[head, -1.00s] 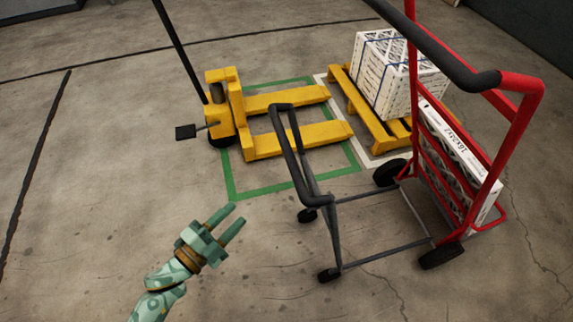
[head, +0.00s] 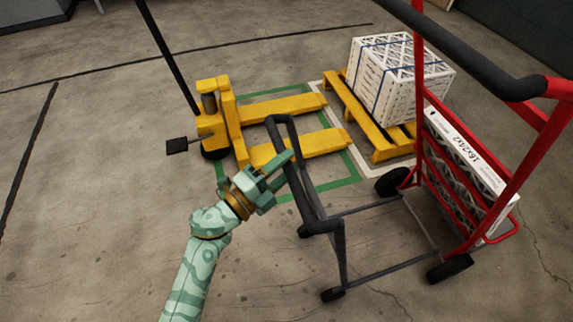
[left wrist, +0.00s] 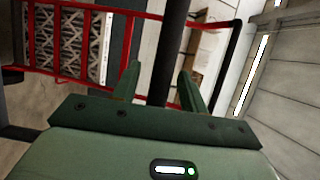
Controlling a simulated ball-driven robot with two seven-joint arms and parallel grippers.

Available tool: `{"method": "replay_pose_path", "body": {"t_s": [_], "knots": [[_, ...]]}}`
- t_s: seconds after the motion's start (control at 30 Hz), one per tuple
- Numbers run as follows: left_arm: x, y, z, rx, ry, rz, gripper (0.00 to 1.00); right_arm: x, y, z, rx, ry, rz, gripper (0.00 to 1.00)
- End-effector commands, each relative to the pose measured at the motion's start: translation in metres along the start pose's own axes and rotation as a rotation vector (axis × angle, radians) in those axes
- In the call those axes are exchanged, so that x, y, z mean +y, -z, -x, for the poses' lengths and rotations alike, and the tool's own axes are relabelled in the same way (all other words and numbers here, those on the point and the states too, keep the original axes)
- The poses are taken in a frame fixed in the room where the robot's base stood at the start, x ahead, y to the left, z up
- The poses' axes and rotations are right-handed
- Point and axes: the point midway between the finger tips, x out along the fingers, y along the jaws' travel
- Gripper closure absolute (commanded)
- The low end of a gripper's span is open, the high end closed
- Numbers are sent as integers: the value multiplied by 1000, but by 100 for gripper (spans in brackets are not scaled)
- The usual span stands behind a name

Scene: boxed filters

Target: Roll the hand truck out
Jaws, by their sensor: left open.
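The hand truck has a red frame (head: 510,185) at the right of the head view, with a thick black grip bar (head: 465,50) on top. A dark lower frame on small wheels, with a black handle loop (head: 311,190), extends from its left side. A white filter box (head: 468,151) marked 16x24x2 stands on it. My left gripper (head: 280,168) is open at the handle loop's left side. In the left wrist view a dark bar (left wrist: 170,55) passes between its two fingers; I cannot tell if they touch it. My right gripper is not in view.
A yellow pallet jack (head: 222,120) stands behind the hand truck within a green floor outline. A yellow pallet (head: 365,125) with strapped white filters (head: 398,80) is close behind the red frame. The floor at left and front is clear.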

Motion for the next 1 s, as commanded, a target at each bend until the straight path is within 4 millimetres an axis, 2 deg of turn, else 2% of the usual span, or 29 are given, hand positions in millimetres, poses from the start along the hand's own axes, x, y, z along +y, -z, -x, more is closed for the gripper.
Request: {"method": "replay_pose_path", "body": {"t_s": [0.33, 0.37, 0.5, 0.77, 0.87, 1.0], "knots": [[0, 0, -6, 0, 0, 0, 57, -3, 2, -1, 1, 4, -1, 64], [0, 0, -6, 0, 0, 0, 62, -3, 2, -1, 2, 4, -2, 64], [0, 0, -6, 0, 0, 0, 100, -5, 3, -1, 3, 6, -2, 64], [-1, -1, -2, 0, -1, 0, 100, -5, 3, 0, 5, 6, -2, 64], [-2, -5, 6, -1, -4, -2, 100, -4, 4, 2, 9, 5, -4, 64], [-7, -13, 27, -2, -5, -4, 100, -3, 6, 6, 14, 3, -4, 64]]}}
